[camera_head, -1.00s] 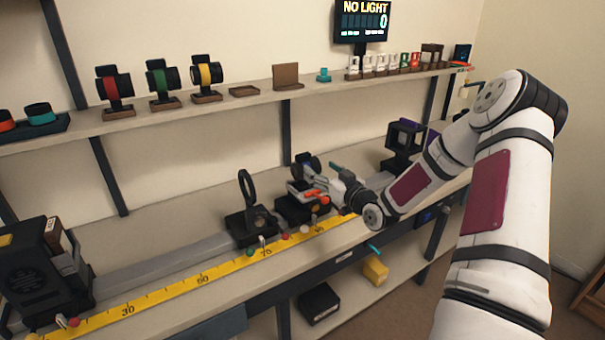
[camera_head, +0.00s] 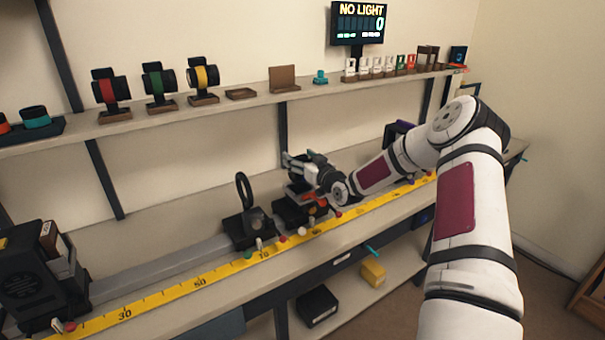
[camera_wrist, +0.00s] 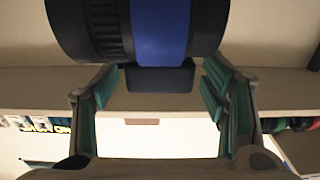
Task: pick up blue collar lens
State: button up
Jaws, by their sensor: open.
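The blue collar lens (camera_wrist: 162,28) fills the top middle of the wrist view: a black barrel with a ribbed part at left and a wide blue band. A dark block (camera_wrist: 155,79) projects from it toward my gripper and lies between the fingertips in the picture, with gaps on both sides. My gripper (camera_wrist: 160,88) is open, its green-padded fingers apart with nothing held. In the head view my gripper (camera_head: 298,162) is over the rail at the dark carriage (camera_head: 292,212); the lens itself is hidden or cannot be made out there.
A black ring holder (camera_head: 243,190) stands on the rail left of the gripper. A yellow scale (camera_head: 200,284) runs along the bench front. The shelf above holds red (camera_head: 110,88), green (camera_head: 158,80) and yellow (camera_head: 205,77) collar lenses. A dark lamp-like box (camera_head: 40,275) is at far left.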

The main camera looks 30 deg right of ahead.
jog(key=shift+c, duration=0.3)
grip_shut()
jog(key=shift+r, duration=0.1)
jog(key=shift+r, duration=0.1)
